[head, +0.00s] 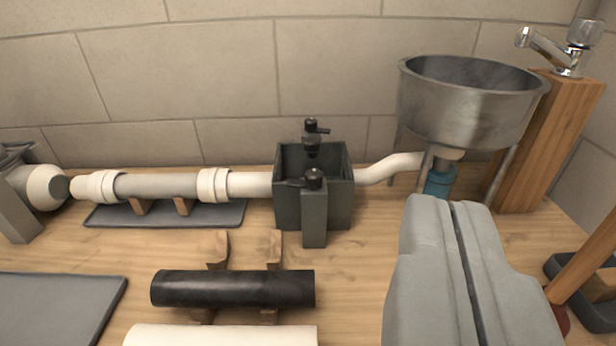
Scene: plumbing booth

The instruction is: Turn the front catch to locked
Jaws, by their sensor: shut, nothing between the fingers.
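The front catch (314,179) is a black knob on top of a post at the front of a dark grey open box (338,205). Its short lever appears to point left; at this size I cannot tell whether it is locked. A second, similar black catch (311,127) stands at the back of the box, with its lever pointing right. My gripper (447,200) is large and grey at the lower right. Its two fingers are shut together with a thin dark seam between them, and they hold nothing. It is apart from the front catch, to its right and nearer the camera.
White pipes (250,185) run into the box from the left and out to a steel basin (470,110) on legs. A black pipe (233,288) and a white pipe (225,335) lie in front. A wooden post (550,140) carries a tap (560,50). A grey mat (55,305) lies lower left.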

